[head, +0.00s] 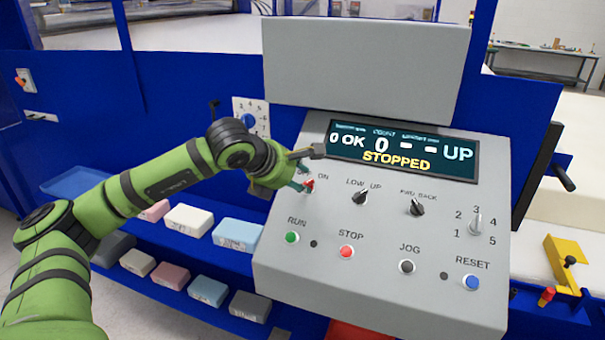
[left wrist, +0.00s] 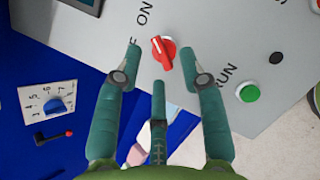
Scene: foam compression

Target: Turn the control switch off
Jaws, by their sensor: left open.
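The control switch (head: 309,185) is a red rotary knob at the upper left of the grey sloped control panel (head: 375,285), by the ON label. In the left wrist view the red switch (left wrist: 162,52) sits just beyond and between the fingertips, with its pointer slanted and OFF partly hidden. My left gripper (head: 305,168) is at the switch in the head view; in the left wrist view its green fingers (left wrist: 168,62) are spread, on either side of the switch without visible contact. The panel's display (head: 403,150) reads STOPPED. My right gripper is not in view.
Below the switch are a green RUN button (head: 292,237) and a red STOP button (head: 346,251). Black selector knobs (head: 361,197) lie to the right. Foam blocks (head: 237,233) lie on blue shelves left of the panel. A numbered dial (left wrist: 53,104) is beside the panel.

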